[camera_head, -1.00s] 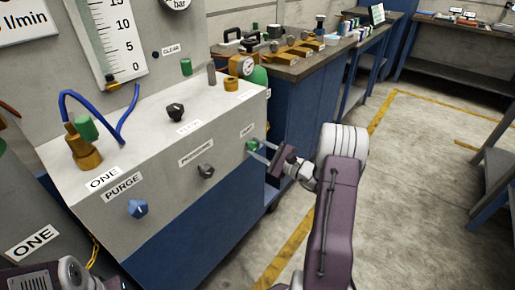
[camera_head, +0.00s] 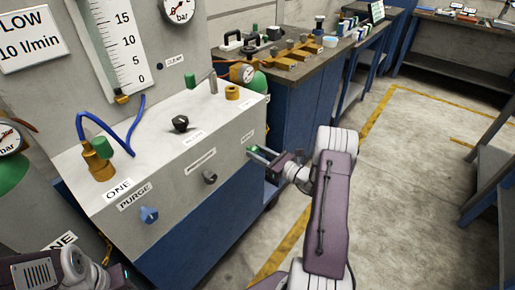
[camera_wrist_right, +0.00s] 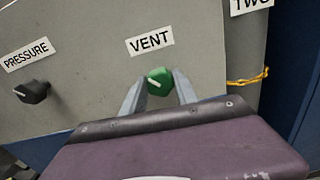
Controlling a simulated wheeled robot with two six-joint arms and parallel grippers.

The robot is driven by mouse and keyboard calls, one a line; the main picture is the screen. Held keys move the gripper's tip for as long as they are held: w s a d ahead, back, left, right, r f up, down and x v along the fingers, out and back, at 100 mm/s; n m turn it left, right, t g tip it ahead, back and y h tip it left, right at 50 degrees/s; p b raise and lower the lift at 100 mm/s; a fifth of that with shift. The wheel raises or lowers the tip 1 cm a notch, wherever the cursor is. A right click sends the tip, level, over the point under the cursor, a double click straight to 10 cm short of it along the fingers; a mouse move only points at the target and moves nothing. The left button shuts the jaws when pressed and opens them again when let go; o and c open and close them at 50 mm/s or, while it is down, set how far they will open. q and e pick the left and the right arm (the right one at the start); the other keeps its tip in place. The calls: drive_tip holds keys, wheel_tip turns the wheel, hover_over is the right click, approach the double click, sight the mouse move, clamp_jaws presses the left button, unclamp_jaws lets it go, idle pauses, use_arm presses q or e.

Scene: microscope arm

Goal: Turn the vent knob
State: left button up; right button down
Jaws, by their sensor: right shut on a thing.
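The green vent knob (camera_wrist_right: 160,82) sits on the front of the grey panel under the VENT label, with a white pointer line toward its left side. My right gripper (camera_wrist_right: 159,88) is shut on it, one finger on each side. In the head view the vent knob (camera_head: 254,149) is small and partly hidden by the fingers of my right gripper (camera_head: 257,152), which reach in from the right. My left arm shows at the lower left of the head view, but its fingers do not.
The dark pressure knob (camera_wrist_right: 33,91) is left of the vent knob. A blue purge knob (camera_head: 149,215) and a black knob (camera_head: 180,123) are on the same grey box. A bench (camera_head: 300,68) with brass parts stands behind. The floor at right is clear.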

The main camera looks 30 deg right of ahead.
drive_tip(key=m+p, duration=0.3)
drive_tip(key=m, duration=0.1)
drive_tip(key=shift+r, duration=0.1)
drive_tip(key=shift+m+p, duration=0.95)
drive_tip(key=shift+m, duration=1.15)
drive_tip(key=shift+f, duration=0.2)
drive_tip(key=c, duration=0.9)
unclamp_jaws()
drive_tip(key=shift+c, duration=0.2)
drive_tip(key=shift+s+d, duration=0.1)
drive_tip(key=p+v, duration=0.1)
drive_tip(key=v, duration=0.7)
drive_tip(key=shift+s, duration=0.4)
